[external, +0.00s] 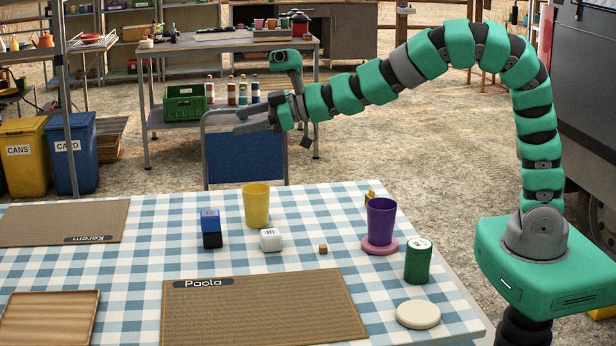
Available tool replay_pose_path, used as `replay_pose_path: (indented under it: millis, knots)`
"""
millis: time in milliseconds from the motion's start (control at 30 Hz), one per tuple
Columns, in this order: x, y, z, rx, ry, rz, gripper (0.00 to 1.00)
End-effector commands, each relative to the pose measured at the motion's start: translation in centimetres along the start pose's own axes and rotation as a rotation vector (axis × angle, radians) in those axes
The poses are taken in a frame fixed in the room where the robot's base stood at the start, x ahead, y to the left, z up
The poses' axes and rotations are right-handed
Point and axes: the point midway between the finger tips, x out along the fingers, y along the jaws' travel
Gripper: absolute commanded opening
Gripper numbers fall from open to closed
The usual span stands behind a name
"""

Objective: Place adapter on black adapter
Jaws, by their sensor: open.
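A blue adapter (210,219) rests on top of the black adapter (212,240), left of the yellow cup on the checked tablecloth. A white adapter (271,240) with dark markings on its side sits on the cloth to their right, apart from them. My gripper (238,120) is open and empty, held high above and beyond the table's far edge, pointing left. It is well clear of all the adapters.
A yellow cup (256,205) stands just behind the white adapter. A purple cup (381,220) on a pink coaster (380,246), a green can (418,261) and a small brown cube (323,249) are to the right. The Paola placemat (262,310) in front is bare.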

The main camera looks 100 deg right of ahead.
Motion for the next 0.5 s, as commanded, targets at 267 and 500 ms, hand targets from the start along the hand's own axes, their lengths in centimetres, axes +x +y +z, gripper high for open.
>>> replay_pose_path:
  millis: [267, 500]
  knots:
    - [-10.2, -2.2, -16.4, 0.031, 0.077, 0.085, 0.65]
    - [-22.1, -5.4, -24.9, 0.108, 0.070, 0.000, 0.65]
